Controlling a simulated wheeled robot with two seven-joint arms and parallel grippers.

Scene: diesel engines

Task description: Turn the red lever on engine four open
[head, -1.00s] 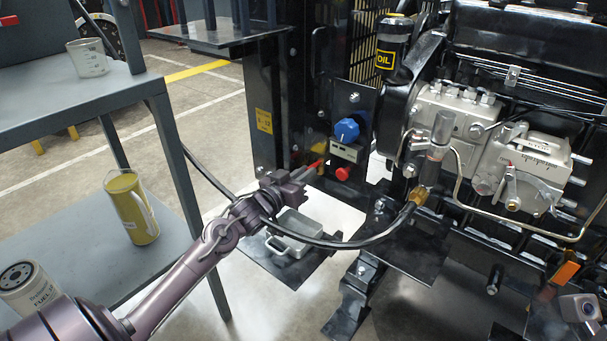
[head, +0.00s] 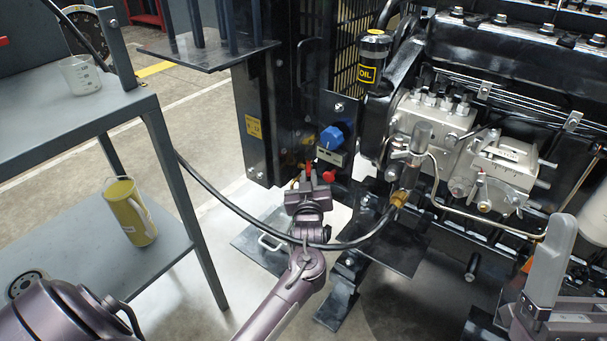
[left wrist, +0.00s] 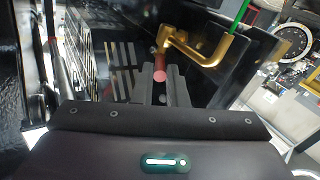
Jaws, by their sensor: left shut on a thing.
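The red lever (head: 308,167) is low on the black engine-side panel, below the blue knob (head: 331,137). My left gripper (head: 307,182) is shut on the red lever, and its fingers cover much of it. In the left wrist view, the lever's round red end (left wrist: 160,76) shows between the fingers (left wrist: 166,88), with a brass fitting (left wrist: 200,48) beyond it. My right gripper (head: 550,262) is at the lower right edge, partly cut off. Its finger gap is not clear. I see no engine number.
A red knob (head: 329,176) is close right of the lever. A black hose (head: 235,222) hangs across in front of the panel, over my left arm. A grey shelf (head: 70,125) with a beaker and a yellow jug (head: 130,212) stands left. The silver pump (head: 490,165) is right.

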